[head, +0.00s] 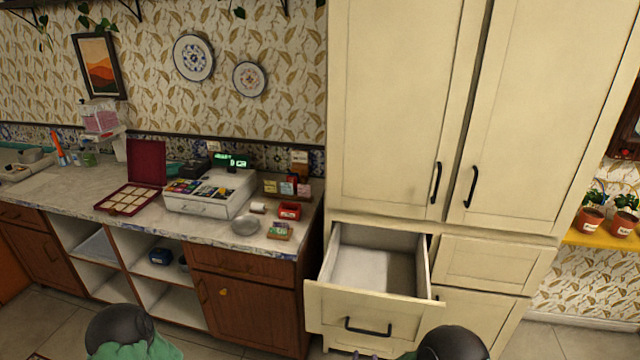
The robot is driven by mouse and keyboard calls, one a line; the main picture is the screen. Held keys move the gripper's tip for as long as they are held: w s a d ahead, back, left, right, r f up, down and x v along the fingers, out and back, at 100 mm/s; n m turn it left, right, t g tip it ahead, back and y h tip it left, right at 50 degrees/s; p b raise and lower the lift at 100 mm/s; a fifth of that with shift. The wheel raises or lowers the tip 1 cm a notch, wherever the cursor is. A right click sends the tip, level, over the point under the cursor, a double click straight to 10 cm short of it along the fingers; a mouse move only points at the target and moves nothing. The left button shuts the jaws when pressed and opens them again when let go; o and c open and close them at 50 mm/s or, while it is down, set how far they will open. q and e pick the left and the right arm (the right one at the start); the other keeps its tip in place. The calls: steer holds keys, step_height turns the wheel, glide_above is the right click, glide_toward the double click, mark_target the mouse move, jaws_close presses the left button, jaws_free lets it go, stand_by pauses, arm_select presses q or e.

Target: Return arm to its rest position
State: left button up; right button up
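My two arms show only at the bottom edge of the head view, as dark rounded parts with some green. My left gripper is not in view. A small dark piece, perhaps part of my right gripper (376,355), shows at the bottom edge below the open drawer (362,312). Most of it is cut off, so I cannot tell whether it is open or shut. The drawer is pulled out of the tall cream cabinet (395,110), and its visible inside looks empty. Its black handle (368,327) is on the front panel, with no gripper seen on it.
Potted plants (590,220) sit at the far right.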

steer(key=s+a+f+m+g+y, duration=0.2)
steer(key=s+f+m+g+y, duration=0.4)
steer(key=f+m, duration=0.5)
steer(key=s+a+f+m+g+y, duration=0.1)
steer(key=s+f+m+g, duration=0.2)
steer(key=s, duration=0.4)
steer(key=s+a+f+m+g+y, duration=0.1)
steer(key=s+f+m+g, duration=0.1)
steer(key=s+g, duration=0.3)
steer(key=shift+s+a+f+m, duration=0.15)
steer(key=shift+s+f+m, duration=0.3)
steer(key=shift+s, duration=0.65)
